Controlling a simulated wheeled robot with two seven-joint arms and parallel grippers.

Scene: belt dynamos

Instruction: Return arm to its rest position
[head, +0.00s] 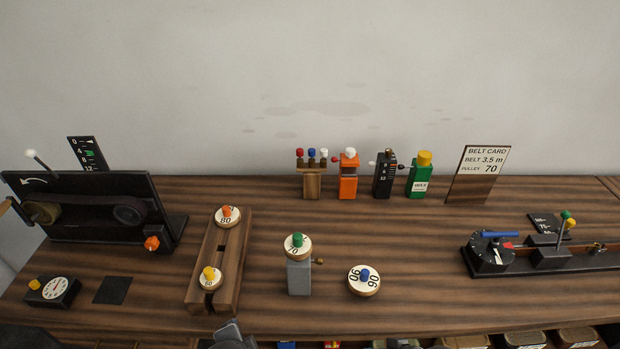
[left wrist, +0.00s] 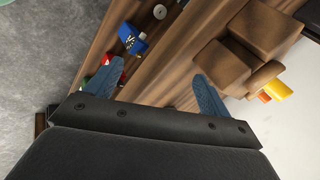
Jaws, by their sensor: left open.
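My left gripper (left wrist: 155,88) shows in the left wrist view with its two blue fingers wide apart and nothing between them. Beyond the fingers are wooden boards with a blue piece (left wrist: 131,39) near the left finger and brown blocks (left wrist: 236,57) near the right finger. In the head view, dark grey parts show at the bottom edge, below the bench; I cannot make out a gripper's fingers there. My right gripper is not seen.
The wooden bench (head: 420,275) holds a black belt machine (head: 90,205), a wooden pulley rack (head: 216,260), a grey post with a numbered pulley (head: 299,275), a loose pulley (head: 364,281), a belt card (head: 478,174) and a black device (head: 545,258). The bench's middle-right is fairly clear.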

